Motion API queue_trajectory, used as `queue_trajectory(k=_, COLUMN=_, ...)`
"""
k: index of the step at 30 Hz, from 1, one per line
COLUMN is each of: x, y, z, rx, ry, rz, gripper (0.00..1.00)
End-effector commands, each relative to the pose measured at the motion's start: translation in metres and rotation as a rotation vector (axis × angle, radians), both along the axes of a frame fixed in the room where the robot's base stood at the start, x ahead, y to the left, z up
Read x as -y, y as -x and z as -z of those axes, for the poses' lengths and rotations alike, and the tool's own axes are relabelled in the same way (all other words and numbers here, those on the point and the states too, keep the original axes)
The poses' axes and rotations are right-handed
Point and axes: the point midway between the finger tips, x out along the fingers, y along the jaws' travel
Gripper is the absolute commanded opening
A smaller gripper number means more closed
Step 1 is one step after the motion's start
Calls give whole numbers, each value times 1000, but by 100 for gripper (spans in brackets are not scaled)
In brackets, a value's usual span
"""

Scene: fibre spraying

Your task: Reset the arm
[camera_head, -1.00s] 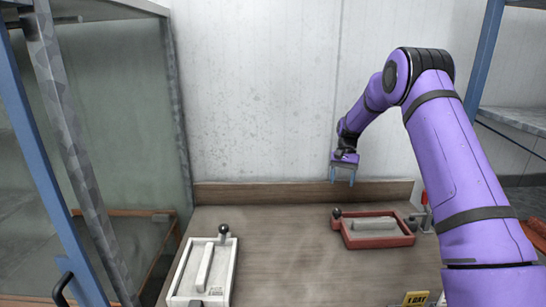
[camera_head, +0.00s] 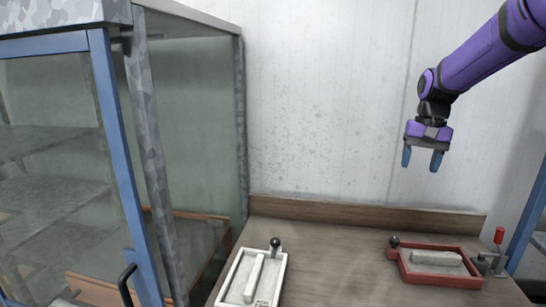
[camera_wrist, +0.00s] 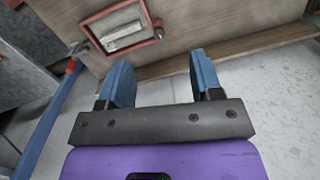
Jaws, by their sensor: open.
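My gripper (camera_head: 422,158) hangs at the upper right in the head view, with its two blue fingers apart and nothing between them. It is in the air in front of the pale wall, above the table. My purple arm reaches in from the upper right corner. In the wrist view, the open fingers (camera_wrist: 162,80) point toward the table's wooden back ledge, and the gap between them is empty.
A red tray (camera_head: 443,281) with a grey block sits on the table's right. A white tray (camera_head: 279,288) with a grey bar sits on the left. A glass-sided cabinet with a blue frame (camera_head: 126,180) stands at left. The table (camera_head: 335,265) is clear between the trays.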

Motion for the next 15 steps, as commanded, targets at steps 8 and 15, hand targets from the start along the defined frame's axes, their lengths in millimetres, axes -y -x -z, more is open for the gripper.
queue_trajectory(k=8, x=-19, y=67, z=-41, rx=109, ry=32, rz=-71, gripper=59)
queue_trajectory(k=15, x=-32, y=126, z=-61, rx=201, ry=58, rz=-129, gripper=59)
